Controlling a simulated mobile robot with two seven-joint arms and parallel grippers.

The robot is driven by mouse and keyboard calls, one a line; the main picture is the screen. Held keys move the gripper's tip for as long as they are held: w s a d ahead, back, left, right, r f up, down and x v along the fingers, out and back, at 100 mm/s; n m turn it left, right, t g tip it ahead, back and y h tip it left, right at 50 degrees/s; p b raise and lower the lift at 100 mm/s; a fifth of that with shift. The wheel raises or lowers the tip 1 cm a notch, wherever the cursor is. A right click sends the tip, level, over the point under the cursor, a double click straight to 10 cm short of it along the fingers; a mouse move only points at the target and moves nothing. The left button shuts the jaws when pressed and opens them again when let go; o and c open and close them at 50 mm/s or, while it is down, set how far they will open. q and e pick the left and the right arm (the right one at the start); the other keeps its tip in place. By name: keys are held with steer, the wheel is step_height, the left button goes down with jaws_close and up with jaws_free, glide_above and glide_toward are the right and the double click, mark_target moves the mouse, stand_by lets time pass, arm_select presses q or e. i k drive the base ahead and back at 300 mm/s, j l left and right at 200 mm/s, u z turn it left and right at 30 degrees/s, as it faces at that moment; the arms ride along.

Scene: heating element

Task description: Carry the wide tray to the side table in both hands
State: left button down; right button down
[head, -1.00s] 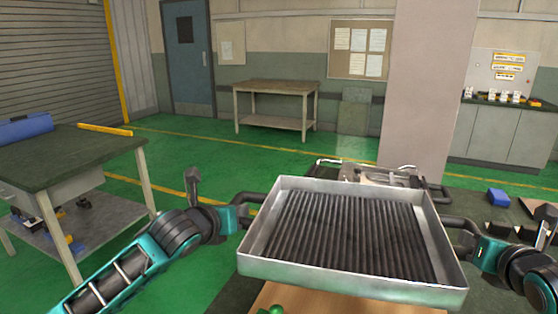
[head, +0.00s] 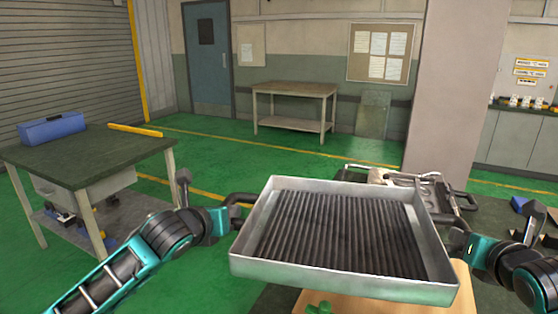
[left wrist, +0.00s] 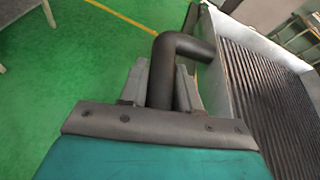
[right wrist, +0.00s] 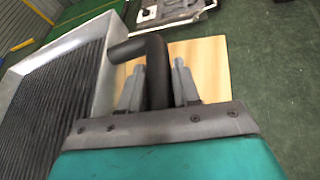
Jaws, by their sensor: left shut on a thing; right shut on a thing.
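The wide tray (head: 340,283) is a shallow silver metal pan with a dark ribbed floor, held in front of me and looking roughly level. My left gripper (head: 226,217) is shut on its left black handle (head: 240,198); the left wrist view shows the fingers (left wrist: 160,80) on either side of the bar. My right gripper (head: 464,243) is shut on the right handle, whose bent bar (right wrist: 147,50) shows between the fingers in the right wrist view. A green-topped bench (head: 85,155) stands at the left and a wooden table (head: 294,90) at the back; I cannot tell which is the side table.
A blue box (head: 52,128) and a yellow bar (head: 135,130) lie on the green-topped bench. A pale wood surface (head: 462,285) shows below the tray, with metal frame-like parts (head: 405,180) behind it. A pillar (head: 455,90) stands at the right. Green floor between bench and table is clear.

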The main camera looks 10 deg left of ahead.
mark_target(96, 144)
steer(key=j+u, duration=0.25)
steer(key=j, duration=0.45)
steer(key=j+u, duration=0.1)
steer(key=j, duration=0.25)
steer(key=i+j+u, duration=0.15)
steer(key=j, duration=0.2)
steer(key=i+j+u, duration=0.15)
steer(key=j, duration=0.2)
steer(key=i+j+u, duration=0.1)
steer(key=j, duration=0.25)
steer(key=i+j+u, duration=0.35)
steer(key=i+j, duration=0.2)
steer(key=i, duration=0.1)
